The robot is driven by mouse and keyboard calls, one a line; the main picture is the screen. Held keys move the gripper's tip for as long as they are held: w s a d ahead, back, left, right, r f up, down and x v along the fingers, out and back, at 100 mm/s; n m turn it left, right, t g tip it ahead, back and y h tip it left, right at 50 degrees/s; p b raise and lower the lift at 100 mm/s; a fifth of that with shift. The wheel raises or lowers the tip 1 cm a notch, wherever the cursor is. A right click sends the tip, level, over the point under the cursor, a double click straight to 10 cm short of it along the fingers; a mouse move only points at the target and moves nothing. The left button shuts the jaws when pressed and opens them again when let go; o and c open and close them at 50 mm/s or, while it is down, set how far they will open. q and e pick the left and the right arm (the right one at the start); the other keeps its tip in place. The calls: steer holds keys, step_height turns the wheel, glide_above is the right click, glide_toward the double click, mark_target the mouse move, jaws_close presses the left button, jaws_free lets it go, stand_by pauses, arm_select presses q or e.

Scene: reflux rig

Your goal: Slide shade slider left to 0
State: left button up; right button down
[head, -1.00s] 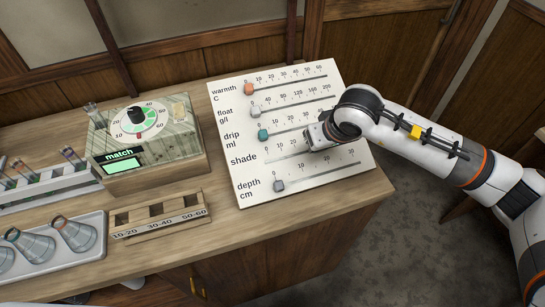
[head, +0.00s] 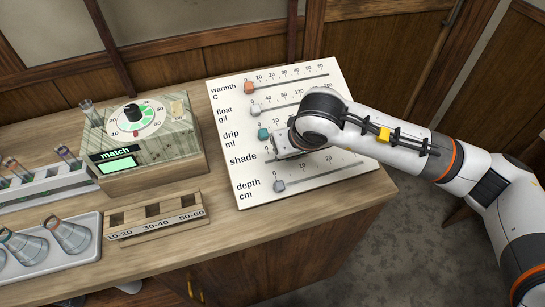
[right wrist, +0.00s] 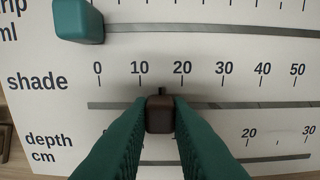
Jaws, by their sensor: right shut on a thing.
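The white slider panel (head: 222,150) stands on the bench. Its shade row holds a dark brown slider knob (right wrist: 160,114) on a grey track (right wrist: 235,105). In the right wrist view the knob's pointer stands between 10 and 20, near 15. My right gripper (right wrist: 160,118) is shut on this knob, with a green finger on each side. In the head view the right gripper (head: 281,148) lies over the shade row and my arm hides the knob. My left gripper is not in view.
The teal drip slider (head: 264,134) sits just above the shade row, at its left end. The grey depth slider (head: 279,186) sits below. A meter box with a dial (head: 170,150), a wooden rack (head: 160,226) and a flask tray (head: 85,254) stand left.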

mark_target(271, 161)
steer(key=shift+s+a+b, duration=0.25)
steer(key=shift+s+a, duration=0.05)
steer(key=shift+a, duration=0.5)
steer(key=shift+s+a+b, duration=0.25)
steer(key=shift+a, duration=0.5)
steer(key=shift+s+a+b, duration=0.25)
steer(key=shift+s+a, duration=0.05)
steer(key=shift+a, duration=0.5)
steer(key=c, duration=0.8)
jaws_free()
steer(key=shift+o, duration=0.2)
steer(key=shift+s+d+r, duration=0.1)
steer(key=shift+r, duration=0.45)
steer(key=p+v, duration=0.2)
steer(key=v, duration=0.4)
steer(key=shift+s+f, duration=0.1)
